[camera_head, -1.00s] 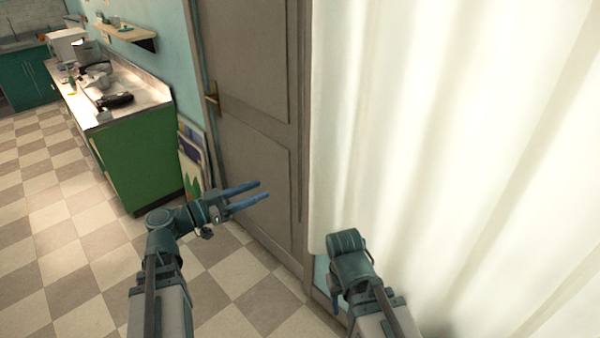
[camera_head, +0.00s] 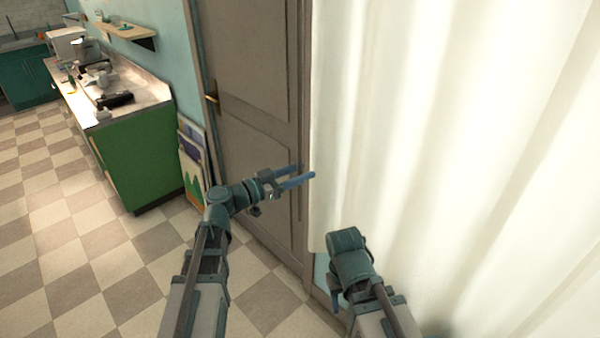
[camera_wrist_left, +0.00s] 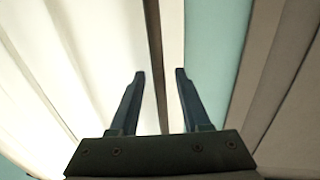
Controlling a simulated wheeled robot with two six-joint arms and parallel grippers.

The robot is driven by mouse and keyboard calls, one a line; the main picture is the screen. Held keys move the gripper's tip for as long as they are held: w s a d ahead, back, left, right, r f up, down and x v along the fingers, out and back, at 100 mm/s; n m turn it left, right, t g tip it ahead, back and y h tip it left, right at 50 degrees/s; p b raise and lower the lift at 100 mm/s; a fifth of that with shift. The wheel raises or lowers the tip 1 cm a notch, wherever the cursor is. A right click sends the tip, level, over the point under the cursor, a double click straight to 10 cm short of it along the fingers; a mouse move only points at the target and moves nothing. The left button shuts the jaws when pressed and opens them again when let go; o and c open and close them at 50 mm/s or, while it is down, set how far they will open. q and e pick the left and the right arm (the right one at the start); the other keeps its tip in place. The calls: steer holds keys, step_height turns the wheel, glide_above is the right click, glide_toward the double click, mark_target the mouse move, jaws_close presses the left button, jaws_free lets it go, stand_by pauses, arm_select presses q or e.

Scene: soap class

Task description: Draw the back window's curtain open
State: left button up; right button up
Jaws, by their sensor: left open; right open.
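The pale cream curtain (camera_head: 430,130) hangs in long folds over the right half of the head view. Its left edge lies beside the grey door. My left gripper (camera_head: 305,175) is open, with its blue fingers pointing right toward that edge; I see nothing between them. In the left wrist view the curtain (camera_wrist_left: 60,70) fills the left side, and the open fingers (camera_wrist_left: 160,75) have a thin dark strip behind the gap between them. Whether they touch the cloth I cannot tell. My right gripper (camera_head: 335,300) hangs low by the curtain's bottom left corner, its fingers mostly hidden.
The grey door (camera_head: 250,90) with a brass handle is left of the curtain. A green counter (camera_head: 145,150) with several items on it stands farther left. Picture boards (camera_head: 192,165) lean on the wall between. The checkered floor (camera_head: 80,260) is clear.

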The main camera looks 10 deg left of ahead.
arm_select(q)
jaws_close()
stand_by(1.4)
